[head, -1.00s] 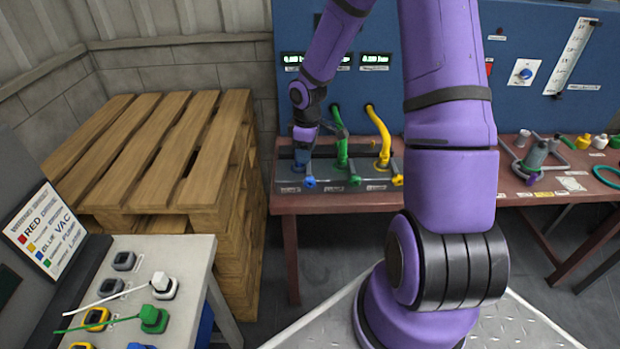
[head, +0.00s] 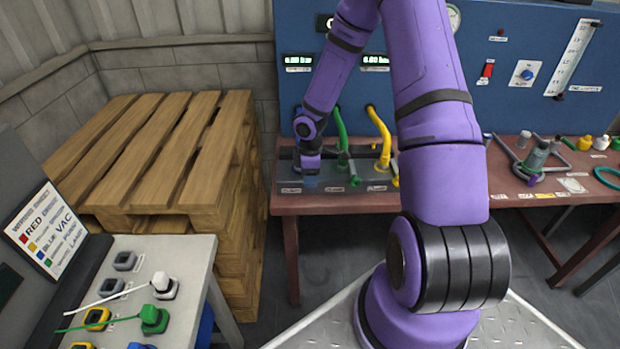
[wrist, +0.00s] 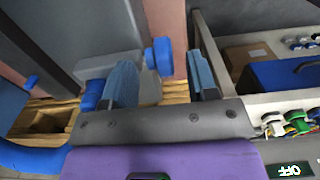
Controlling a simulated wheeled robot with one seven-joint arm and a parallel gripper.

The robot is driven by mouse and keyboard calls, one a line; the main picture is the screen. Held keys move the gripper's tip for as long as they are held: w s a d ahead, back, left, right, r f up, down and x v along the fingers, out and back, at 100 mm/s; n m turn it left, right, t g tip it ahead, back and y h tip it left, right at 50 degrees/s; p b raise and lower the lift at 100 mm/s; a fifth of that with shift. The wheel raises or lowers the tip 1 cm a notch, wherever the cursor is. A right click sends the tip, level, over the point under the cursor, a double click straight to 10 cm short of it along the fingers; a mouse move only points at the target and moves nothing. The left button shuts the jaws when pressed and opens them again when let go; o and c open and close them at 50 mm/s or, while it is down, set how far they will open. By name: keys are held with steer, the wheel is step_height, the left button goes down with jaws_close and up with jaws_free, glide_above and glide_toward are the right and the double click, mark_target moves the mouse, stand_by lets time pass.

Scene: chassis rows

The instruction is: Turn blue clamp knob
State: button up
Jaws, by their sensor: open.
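The blue clamp knob (wrist: 158,56) shows in the wrist view as a short blue cylinder at the end of a grey clamp part. My gripper (wrist: 160,68) is open, with one blue-grey finger on each side of the knob. A gap shows between the knob and the right finger; contact with the left finger is unclear. In the head view my gripper (head: 309,171) is at the left end of the grey clamp block (head: 330,187) and mostly hides the blue knob.
A green hose (head: 341,130) and a yellow hose (head: 381,133) rise from the neighbouring clamps, close to the right of my gripper. The blue panel (head: 420,120) stands behind. A wooden pallet stack (head: 160,150) stands left of the red bench (head: 330,205).

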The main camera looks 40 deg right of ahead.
steer(key=shift+f, duration=0.7)
steer(key=c, duration=0.9)
steer(key=shift+s+d+t+y, duration=0.1)
steer(key=shift+t+y, duration=0.3)
steer(key=shift+y, duration=0.2)
